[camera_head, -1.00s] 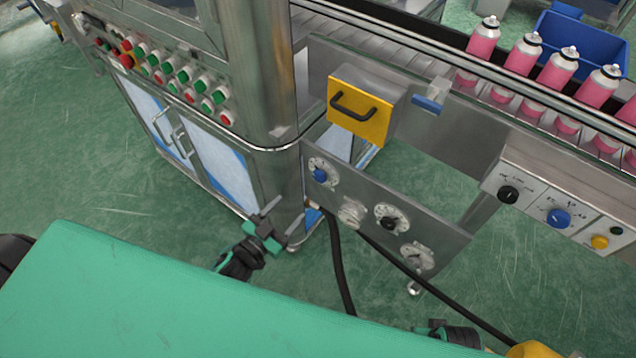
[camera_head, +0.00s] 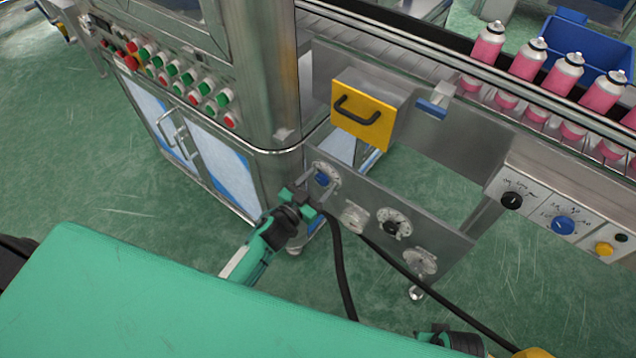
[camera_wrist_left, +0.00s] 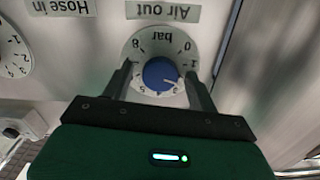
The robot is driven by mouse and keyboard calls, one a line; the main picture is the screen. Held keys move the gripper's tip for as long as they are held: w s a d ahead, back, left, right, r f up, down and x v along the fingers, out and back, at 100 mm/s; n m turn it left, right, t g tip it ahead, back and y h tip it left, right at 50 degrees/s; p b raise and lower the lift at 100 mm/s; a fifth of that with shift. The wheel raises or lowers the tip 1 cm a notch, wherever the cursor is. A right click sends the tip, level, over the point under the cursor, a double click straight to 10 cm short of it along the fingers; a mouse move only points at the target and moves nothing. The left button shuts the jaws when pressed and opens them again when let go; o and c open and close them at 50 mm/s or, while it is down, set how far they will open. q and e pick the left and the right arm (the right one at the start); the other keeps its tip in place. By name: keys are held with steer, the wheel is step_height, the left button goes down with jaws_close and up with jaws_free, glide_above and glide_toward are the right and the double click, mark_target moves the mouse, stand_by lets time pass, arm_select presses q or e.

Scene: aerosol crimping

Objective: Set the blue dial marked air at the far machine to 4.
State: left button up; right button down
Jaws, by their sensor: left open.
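The blue dial (camera_head: 322,180) sits on the low metal panel at the far machine. In the left wrist view the blue dial (camera_wrist_left: 160,75) has a white scale marked bar under an upside-down label, Air out (camera_wrist_left: 163,11). Its white pointer mark faces the right side of the picture; the exact number is unclear. My left gripper (camera_head: 314,190) is open at the panel, its fingers on either side of the knob; contact cannot be told. The fingers cover parts of the scale. My right gripper (camera_head: 436,331) shows only partly at the bottom edge; its fingers cannot be made out.
A black dial (camera_head: 391,227) and metal fittings share the panel. A yellow box (camera_head: 360,118) with a black handle is above it. Another blue dial (camera_head: 563,225) is on the conveyor's panel at right. A black hose (camera_head: 341,265) hangs below. A green surface (camera_head: 150,300) fills the lower left.

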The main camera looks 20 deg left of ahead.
arm_select(q)
steer(key=shift+c, duration=0.2)
steer(key=c, duration=1)
steer(key=shift+o, duration=0.2)
arm_select(e)
steer(key=shift+s+f, duration=0.1)
arm_select(q)
steer(key=shift+m, duration=0.3)
